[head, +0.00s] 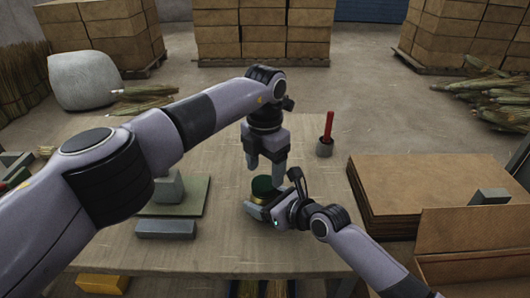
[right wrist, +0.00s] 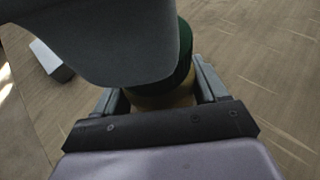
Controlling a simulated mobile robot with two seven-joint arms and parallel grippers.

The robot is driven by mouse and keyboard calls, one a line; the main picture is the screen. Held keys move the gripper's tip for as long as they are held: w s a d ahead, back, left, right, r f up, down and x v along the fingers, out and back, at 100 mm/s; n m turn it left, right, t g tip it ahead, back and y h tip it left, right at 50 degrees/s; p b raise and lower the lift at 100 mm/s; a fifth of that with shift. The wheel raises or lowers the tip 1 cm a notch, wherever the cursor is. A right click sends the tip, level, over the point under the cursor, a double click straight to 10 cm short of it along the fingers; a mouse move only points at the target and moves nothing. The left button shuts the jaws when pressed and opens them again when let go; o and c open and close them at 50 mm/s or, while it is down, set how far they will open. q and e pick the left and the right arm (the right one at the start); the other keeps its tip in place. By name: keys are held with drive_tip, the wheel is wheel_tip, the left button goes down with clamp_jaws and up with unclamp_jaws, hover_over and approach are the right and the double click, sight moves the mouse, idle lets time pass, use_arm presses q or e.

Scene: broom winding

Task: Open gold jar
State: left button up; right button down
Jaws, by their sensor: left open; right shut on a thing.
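The gold jar (head: 256,200) stands on the wooden table with a dark green lid (head: 264,185) on top. My right gripper (head: 263,209) is shut on the jar from the side, low down. In the right wrist view the gold body (right wrist: 165,100) sits between the fingers, under the green lid (right wrist: 185,62). My left gripper (head: 265,169) is open and points down over the lid. Its fingers are on either side just above the lid; whether they touch it I cannot tell. A large dark grey part hides much of the lid in the right wrist view.
A stack of brown boards (head: 430,190) lies at the right. Grey blocks (head: 165,229) and a green mat (head: 190,197) lie at the left. The table between is mostly clear.

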use_arm(q)
drive_tip(key=shift+f, duration=1.4)
drive_tip(key=c, duration=0.9)
drive_tip(key=shift+o, duration=0.2)
drive_tip(key=n, duration=0.6)
drive_tip(key=shift+r, duration=0.2)
drive_tip(key=shift+r, duration=0.95)
drive_tip(key=shift+r, duration=0.1)
